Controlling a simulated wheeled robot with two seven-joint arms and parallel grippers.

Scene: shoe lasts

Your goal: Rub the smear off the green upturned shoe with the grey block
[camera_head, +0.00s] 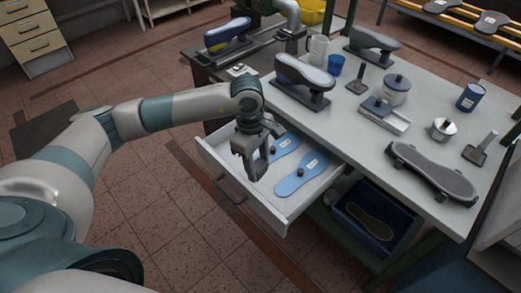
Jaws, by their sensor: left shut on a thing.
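A green shoe last (373,44) stands sole up on a dark base at the back of the bench; I cannot make out a smear on its pale grey sole. A grey block with an upright handle (480,149) stands at the bench's right. A darker handled block (357,80) stands near the middle; I cannot tell which is the task's block. My left gripper (251,172) points down at the open drawer (225,176), left of two blue insoles. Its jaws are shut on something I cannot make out. My right gripper is not in view.
The open drawer juts out at the front. A blue crate (375,237) is below.

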